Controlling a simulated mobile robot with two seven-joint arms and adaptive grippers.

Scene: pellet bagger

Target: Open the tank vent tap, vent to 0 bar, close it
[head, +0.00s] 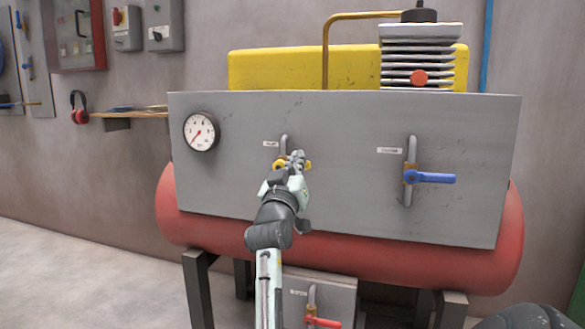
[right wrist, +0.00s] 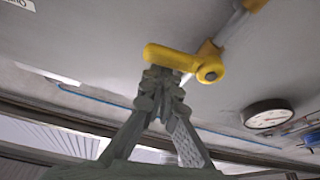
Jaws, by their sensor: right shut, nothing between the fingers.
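The yellow tap (head: 281,164) is on a grey pipe on the front of the grey panel (head: 345,120). Its lever lies across the pipe, and the lever (right wrist: 170,58) also shows close up in the right wrist view. My right gripper (head: 296,162) is shut and empty; its fingertips (right wrist: 163,82) are at the lever, and I cannot tell if they touch it. The round gauge (head: 201,132) has its red needle pointing to the lower left, near the low end. My left gripper is not in view.
A blue tap (head: 430,177) sits on the panel to the right, with its lever sideways. A red tap (head: 322,322) is low down in front. The red tank (head: 185,212) is behind the panel. Ear defenders (head: 79,107) hang on the wall at left.

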